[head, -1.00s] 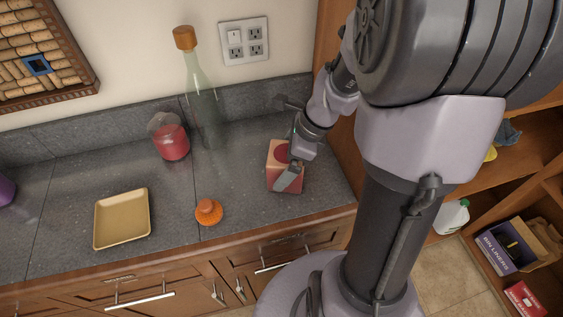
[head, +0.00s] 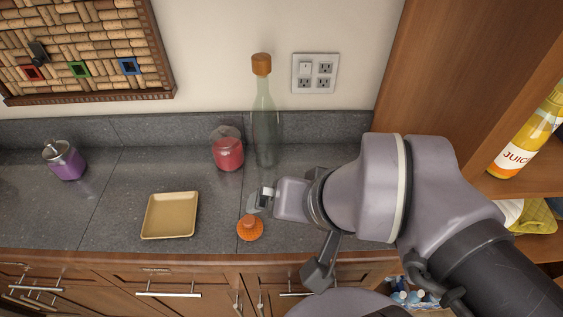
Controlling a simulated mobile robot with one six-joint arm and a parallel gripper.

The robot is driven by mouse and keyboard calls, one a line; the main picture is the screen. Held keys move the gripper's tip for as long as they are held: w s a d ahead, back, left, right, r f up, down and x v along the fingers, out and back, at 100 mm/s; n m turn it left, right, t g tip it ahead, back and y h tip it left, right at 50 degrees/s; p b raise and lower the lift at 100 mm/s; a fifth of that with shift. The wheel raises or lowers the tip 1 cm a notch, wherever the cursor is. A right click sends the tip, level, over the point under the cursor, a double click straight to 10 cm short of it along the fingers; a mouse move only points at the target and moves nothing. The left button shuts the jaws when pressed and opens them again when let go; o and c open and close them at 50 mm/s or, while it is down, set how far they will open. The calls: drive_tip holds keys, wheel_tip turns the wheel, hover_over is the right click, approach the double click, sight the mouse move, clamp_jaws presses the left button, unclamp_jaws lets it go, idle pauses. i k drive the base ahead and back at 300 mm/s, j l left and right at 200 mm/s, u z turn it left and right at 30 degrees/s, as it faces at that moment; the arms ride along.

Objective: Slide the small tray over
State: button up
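The small tray (head: 169,215) is a shallow, empty, tan square dish. It lies flat on the grey counter left of centre, near the front edge. My gripper (head: 258,201) is low over the counter to the right of the tray, clearly apart from it. It points left, just above and behind the orange knobbed lid (head: 250,229). Its fingers are small and partly edge-on, so I cannot tell whether they are open or shut.
A red jar (head: 228,150) and a tall corked glass bottle (head: 265,120) stand at the back. A purple jar (head: 66,163) stands at the far left. The counter (head: 110,205) is clear left of the tray. A wooden shelf with a juice bottle (head: 527,135) is at the right.

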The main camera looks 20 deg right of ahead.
sight(172, 215)
drive_tip(key=j+u, duration=0.2)
drive_tip(key=u, duration=0.3)
drive_tip(key=i+j+u, duration=0.15)
drive_tip(key=u, duration=0.3)
